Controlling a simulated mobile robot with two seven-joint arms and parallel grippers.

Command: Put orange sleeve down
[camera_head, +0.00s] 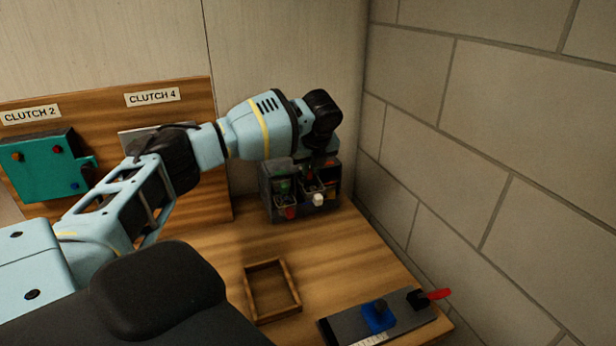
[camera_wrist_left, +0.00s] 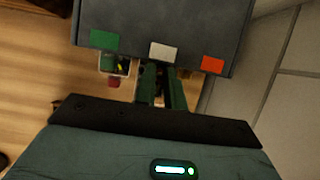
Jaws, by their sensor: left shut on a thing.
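My left gripper (camera_head: 315,176) reaches down at the front of a dark box (camera_head: 334,177) with small bins, at the back of the bench near the corner. In the left wrist view, its two green fingers (camera_wrist_left: 162,92) are close together beneath the box's white label (camera_wrist_left: 164,52). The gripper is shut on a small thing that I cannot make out. I cannot pick out an orange sleeve in either view. A small white piece (camera_head: 318,200) and a red piece (camera_head: 290,212) show at the box's front. My right gripper is not in view.
An empty wooden tray (camera_head: 251,292) lies nearer on the bench. A grey plate (camera_head: 402,312) with a blue block and a red-handled clamp is at the front right. A teal clutch part (camera_head: 45,165) hangs on the wooden board. The brick wall (camera_head: 480,150) closes the right side.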

